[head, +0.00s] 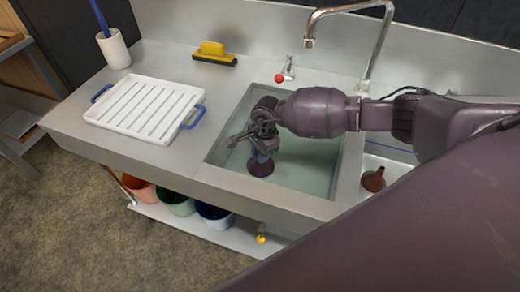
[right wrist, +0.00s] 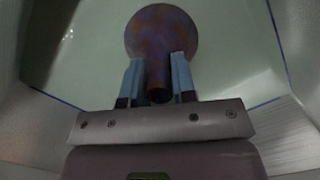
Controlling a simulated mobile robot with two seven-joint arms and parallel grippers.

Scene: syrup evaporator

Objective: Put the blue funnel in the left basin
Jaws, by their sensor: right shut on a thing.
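A dark funnel (head: 260,166), mottled blue and reddish-brown, is inside the left basin (head: 318,172), wide end down and low near the basin floor. My right gripper (head: 263,146) reaches into this basin from above and is shut on the funnel's narrow stem. The right wrist view shows the funnel (right wrist: 160,32) with its stem between the two pale blue fingers of my right gripper (right wrist: 158,80). I cannot tell whether the funnel touches the basin floor. My left gripper is not in view.
A reddish-brown funnel (head: 374,180) is in the right basin, partly hidden by my arm. A tap (head: 383,45) arches behind the basins. A white drying rack (head: 145,108) and a yellow brush (head: 213,50) lie on the counter to the left. Several buckets stand below.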

